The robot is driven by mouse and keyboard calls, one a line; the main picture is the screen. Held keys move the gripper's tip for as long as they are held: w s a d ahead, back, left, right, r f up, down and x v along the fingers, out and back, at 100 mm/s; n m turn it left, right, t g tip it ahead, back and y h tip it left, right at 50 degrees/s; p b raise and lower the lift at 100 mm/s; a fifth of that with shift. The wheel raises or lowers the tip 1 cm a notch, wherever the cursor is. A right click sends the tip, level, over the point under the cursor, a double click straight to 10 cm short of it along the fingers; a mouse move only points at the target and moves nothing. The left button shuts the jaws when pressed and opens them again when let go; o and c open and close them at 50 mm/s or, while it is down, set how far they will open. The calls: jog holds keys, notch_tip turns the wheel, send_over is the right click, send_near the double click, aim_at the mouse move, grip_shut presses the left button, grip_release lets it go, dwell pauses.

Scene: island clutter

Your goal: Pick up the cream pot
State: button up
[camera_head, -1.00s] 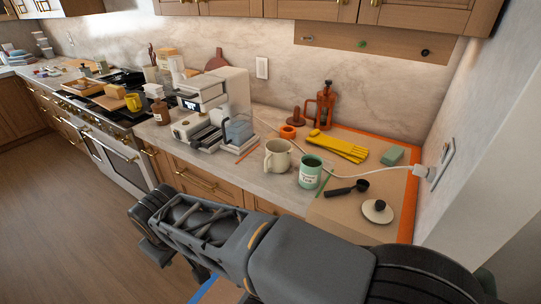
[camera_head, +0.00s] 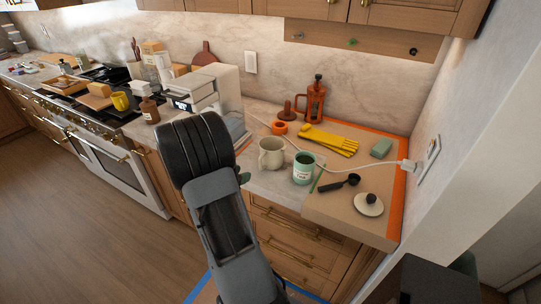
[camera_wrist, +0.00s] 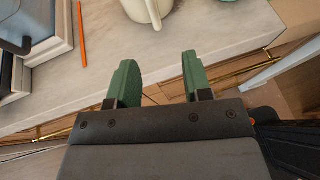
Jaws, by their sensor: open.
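The cream pot (camera_head: 271,154), a cream-coloured vessel with a side handle, stands upright on the marble counter near its front edge. In the wrist view its lower part and handle (camera_wrist: 147,9) show at the top, cut off by the frame. My gripper (camera_wrist: 157,78) is open with two green fingers and nothing between them. It is in front of the counter edge, apart from the pot. In the head view my arm hides most of the gripper.
A green labelled pot (camera_head: 303,168) stands close to the right of the cream pot. A coffee machine (camera_head: 205,90) is to the left. A white cable (camera_head: 345,167) runs behind the pots. Yellow gloves (camera_head: 328,139), a black scoop (camera_head: 340,185) and a round lid (camera_head: 368,205) lie rightward.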

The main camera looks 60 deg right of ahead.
aim_at(260, 168)
jog(key=x, duration=0.5)
jog(key=shift+s+d+p, duration=0.1)
jog(key=shift+d+p, duration=0.2)
jog(key=shift+p, duration=0.05)
jog(key=shift+w+p+x, duration=0.15)
jog(key=shift+p+x, duration=0.3)
jog(key=shift+x, duration=0.8)
jog(key=shift+w+p+x, duration=0.1)
jog(key=shift+p+x, duration=0.3)
jog(key=shift+x, duration=0.85)
jog(key=shift+c, duration=0.2)
grip_shut()
